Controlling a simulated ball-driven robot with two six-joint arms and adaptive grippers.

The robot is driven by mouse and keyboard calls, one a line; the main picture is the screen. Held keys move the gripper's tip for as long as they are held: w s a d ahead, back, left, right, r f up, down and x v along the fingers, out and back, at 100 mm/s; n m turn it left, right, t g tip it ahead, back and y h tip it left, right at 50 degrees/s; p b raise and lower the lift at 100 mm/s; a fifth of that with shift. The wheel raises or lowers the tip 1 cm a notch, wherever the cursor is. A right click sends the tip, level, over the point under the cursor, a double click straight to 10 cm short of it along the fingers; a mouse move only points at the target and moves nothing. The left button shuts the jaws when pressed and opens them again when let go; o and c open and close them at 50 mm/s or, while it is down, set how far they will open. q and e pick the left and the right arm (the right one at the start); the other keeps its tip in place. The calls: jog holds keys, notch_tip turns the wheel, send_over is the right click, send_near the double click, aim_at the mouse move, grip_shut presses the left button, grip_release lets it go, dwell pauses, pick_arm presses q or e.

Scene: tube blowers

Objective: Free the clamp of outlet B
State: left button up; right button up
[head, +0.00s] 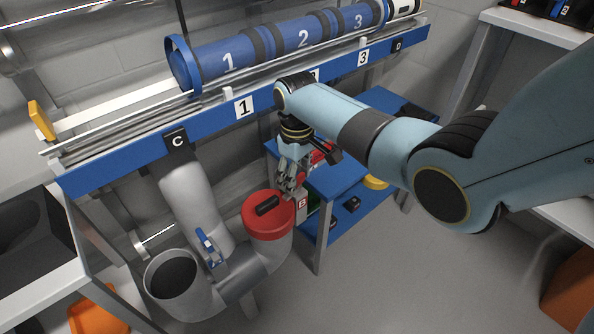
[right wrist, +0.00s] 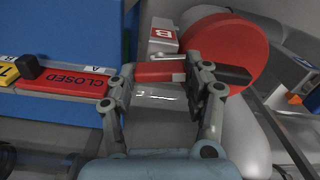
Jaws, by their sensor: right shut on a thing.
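Outlet B shows a round red cap (head: 262,226) with a black bar on top, on a grey bent pipe, with a red B label (head: 302,203) beside it. In the right wrist view the B label (right wrist: 163,34) is on a light block next to the red cap (right wrist: 232,48). My right gripper (head: 290,186) is low beside the cap. In the right wrist view its fingers (right wrist: 162,82) are shut on a red clamp lever (right wrist: 156,72) just below the B block. Part of the lever is hidden by the fingers. My left gripper is out of view.
A red CLOSED slider (right wrist: 62,82) lies left of the fingers. Outlet C (head: 185,190) has a blue-handled clamp (head: 207,247) and an open pipe end (head: 172,276). A blue tube (head: 265,50) lies above the blue rail (head: 205,120). A blue shelf (head: 338,177) stands behind my gripper.

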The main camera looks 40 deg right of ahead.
jog(key=shift+r+n+p, duration=0.2)
jog(key=shift+n+p, duration=0.4)
jog(key=shift+n, duration=0.3)
jog(key=n+p, duration=0.1)
jog(key=n, duration=0.1)
jog(key=shift+n, duration=0.4)
jog(key=shift+n+p, duration=0.55)
jog(key=shift+n, duration=0.35)
jog(key=n+p, duration=0.1)
jog(key=n, duration=0.3)
jog(key=shift+f+n, duration=0.15)
jog(key=shift+n, duration=0.15)
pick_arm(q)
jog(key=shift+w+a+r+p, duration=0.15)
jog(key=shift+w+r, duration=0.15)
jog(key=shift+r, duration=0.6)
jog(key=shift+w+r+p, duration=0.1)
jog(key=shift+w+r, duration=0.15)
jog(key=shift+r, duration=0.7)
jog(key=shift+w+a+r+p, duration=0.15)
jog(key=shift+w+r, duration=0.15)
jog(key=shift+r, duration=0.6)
pick_arm(e)
jog(key=shift+n, duration=2.3)
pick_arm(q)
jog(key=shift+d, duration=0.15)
pick_arm(e)
jog(key=o, duration=1.2)
